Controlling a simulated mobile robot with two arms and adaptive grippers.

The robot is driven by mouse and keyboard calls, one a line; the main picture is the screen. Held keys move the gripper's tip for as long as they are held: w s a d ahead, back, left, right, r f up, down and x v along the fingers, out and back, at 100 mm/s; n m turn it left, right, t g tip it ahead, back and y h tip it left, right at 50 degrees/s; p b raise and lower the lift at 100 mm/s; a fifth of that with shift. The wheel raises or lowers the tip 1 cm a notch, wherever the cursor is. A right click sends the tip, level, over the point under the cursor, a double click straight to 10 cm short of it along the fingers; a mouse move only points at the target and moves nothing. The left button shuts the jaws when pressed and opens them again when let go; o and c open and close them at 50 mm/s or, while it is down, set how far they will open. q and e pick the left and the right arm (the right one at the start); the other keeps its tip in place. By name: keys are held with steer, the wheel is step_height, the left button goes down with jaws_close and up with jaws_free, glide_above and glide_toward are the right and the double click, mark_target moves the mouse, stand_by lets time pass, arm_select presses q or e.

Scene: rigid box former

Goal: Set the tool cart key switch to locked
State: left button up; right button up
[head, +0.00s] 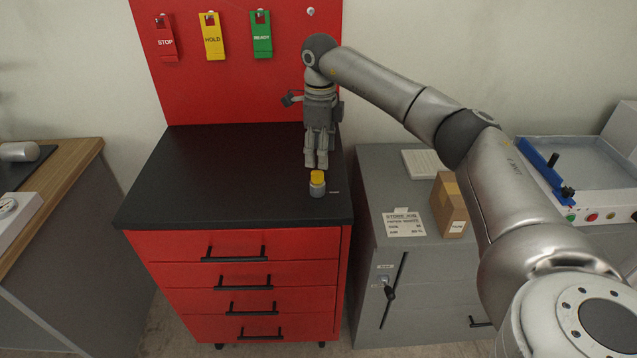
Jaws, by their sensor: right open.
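The red tool cart has a black top (220,180). A small key switch (317,184), a grey cylinder with a yellow top, stands upright near the front right corner of that top. A tiny label (334,191) lies to its right, too small to read. Which way the switch is turned cannot be made out. My left gripper is not in view.
A red back panel (235,90) carries STOP (164,42), HOLD (212,38) and READY (261,38) tags. A grey cabinet (430,275) stands to the right with a cardboard box (449,205) and a paper sign (403,224). The rest of the cart top is clear.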

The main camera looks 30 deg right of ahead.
mark_target(319, 182)
step_height(319, 182, down, 10)
steer(key=shift+r+p, duration=0.25)
steer(key=shift+p, duration=0.85)
steer(key=shift+f, duration=0.6)
steer(key=c, duration=1)
steer(key=shift+c, duration=0.2)
